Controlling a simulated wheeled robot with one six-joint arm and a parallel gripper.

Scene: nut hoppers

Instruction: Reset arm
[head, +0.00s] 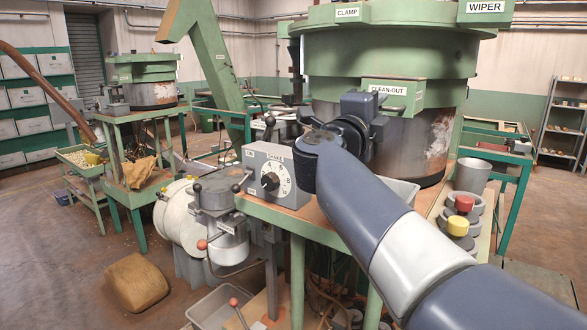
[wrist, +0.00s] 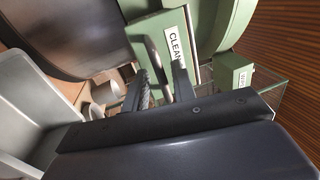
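My arm (head: 395,240) reaches from the lower right of the head view up to the front of the green hopper (head: 390,55), and its dark wrist is just below the CLEAN-OUT box (head: 395,92). I see nothing held.
A grey control box with a dial (head: 272,174) stands on the bench left of my wrist. A grey bin (wrist: 25,105) is at the left of the wrist view. Red and yellow knobs (head: 459,227) sit right of my arm. A brown sack (head: 136,282) lies on the floor.

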